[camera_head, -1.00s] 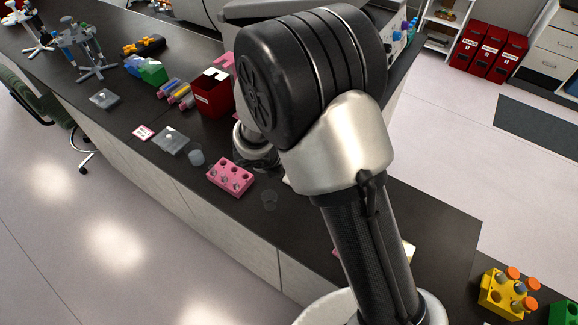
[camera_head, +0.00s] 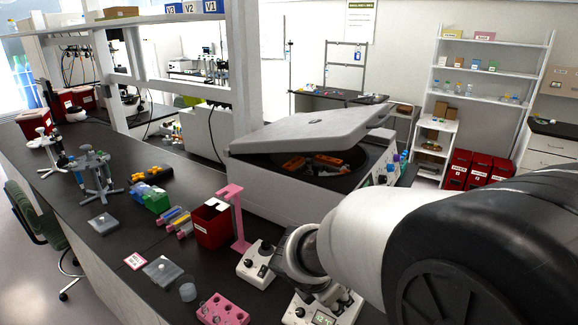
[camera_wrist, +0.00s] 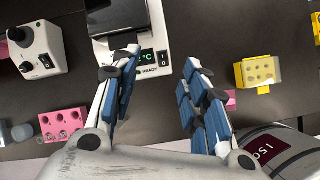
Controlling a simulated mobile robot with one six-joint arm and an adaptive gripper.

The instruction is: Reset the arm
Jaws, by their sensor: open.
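My gripper (camera_wrist: 158,70) is open in the wrist view, with blue-padded fingers spread apart and nothing between them. It hangs over the dark bench, just in front of a white device with a green display (camera_wrist: 148,58). In the head view my arm's large black and white links fill the lower right. They hide part of the bench, and I cannot make out the fingers there.
In the head view, a centrifuge (camera_head: 310,140) with a raised lid stands behind, near a red box (camera_head: 212,226).

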